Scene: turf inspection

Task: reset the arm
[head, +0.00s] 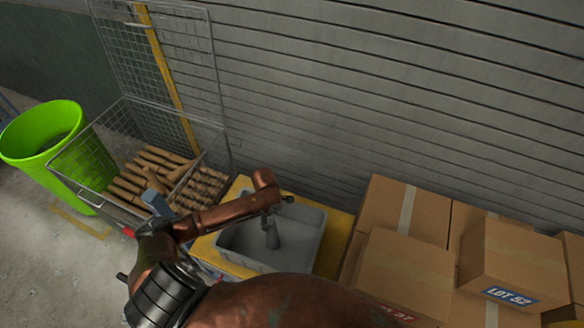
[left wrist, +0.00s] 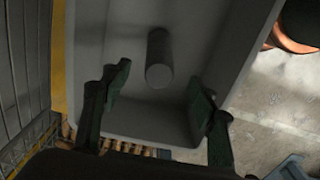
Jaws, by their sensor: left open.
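My left arm reaches across the head view, and its left gripper (head: 267,213) points down over a grey bin (head: 308,258). In the left wrist view the two dark fingers of this gripper (left wrist: 158,98) are spread apart with nothing between them. A grey cylinder (head: 271,238) is inside the bin, below the gripper. It also shows in the left wrist view (left wrist: 159,62), beyond the fingertips and apart from them. The arm hides part of the bin's near left side. My right gripper is in neither view.
The bin sits on a yellow surface (head: 341,228). A wire cage (head: 66,180) with several brown bottle-like pieces (head: 160,160) stands to the left, beside a green bucket (head: 88,165). Cardboard boxes (head: 405,262) are stacked at the right. A grey slatted wall (head: 380,80) closes the back.

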